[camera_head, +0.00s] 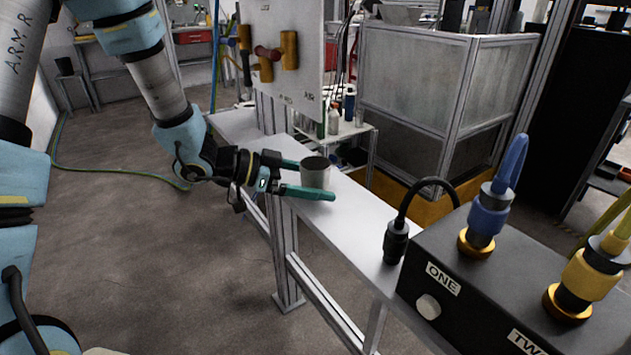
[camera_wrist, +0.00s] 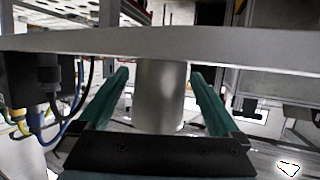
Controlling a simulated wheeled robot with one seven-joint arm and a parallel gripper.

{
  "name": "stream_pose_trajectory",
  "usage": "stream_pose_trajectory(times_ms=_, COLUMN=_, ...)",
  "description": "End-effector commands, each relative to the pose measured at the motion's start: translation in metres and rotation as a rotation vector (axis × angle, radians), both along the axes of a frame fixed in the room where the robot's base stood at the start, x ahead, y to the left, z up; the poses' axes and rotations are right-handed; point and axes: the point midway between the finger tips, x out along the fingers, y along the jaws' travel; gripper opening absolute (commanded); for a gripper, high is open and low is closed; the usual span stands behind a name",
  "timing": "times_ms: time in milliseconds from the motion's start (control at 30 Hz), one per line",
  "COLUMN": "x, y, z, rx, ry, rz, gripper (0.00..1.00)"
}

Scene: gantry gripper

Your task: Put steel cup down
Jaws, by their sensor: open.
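The steel cup (camera_head: 315,174) is a grey cylinder with a dark open top. It stands upright on the narrow light-grey shelf (camera_head: 352,218) in the head view. My gripper (camera_head: 318,178) is level beside it, with its two green fingers on either side of the cup. In the wrist view the cup (camera_wrist: 158,97) is between the open fingers (camera_wrist: 165,95), with a visible gap on each side. The near finger hides a little of the cup's base in the head view.
A black box (camera_head: 480,265) labelled ONE, with blue and yellow cable plugs, occupies the shelf at the right. A black plug (camera_head: 395,242) stands beside it. A white upright panel (camera_head: 285,60) is behind the shelf.

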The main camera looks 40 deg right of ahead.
Motion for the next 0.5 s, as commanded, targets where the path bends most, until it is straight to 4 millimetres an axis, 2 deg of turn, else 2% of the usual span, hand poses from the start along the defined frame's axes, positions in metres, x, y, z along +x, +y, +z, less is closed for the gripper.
stream_pose_trajectory(times_ms=167, x=0.0, y=0.0, z=0.005, rx=0.0, ry=-0.001, rz=0.0, gripper=0.99)
stream_pose_trajectory(times_ms=233, x=0.004, y=0.007, z=0.006, rx=-0.001, ry=-0.001, rz=0.004, gripper=0.99)
stream_pose_trajectory(times_ms=500, x=0.026, y=0.052, z=0.024, rx=-0.001, ry=-0.002, rz=0.006, gripper=0.99)
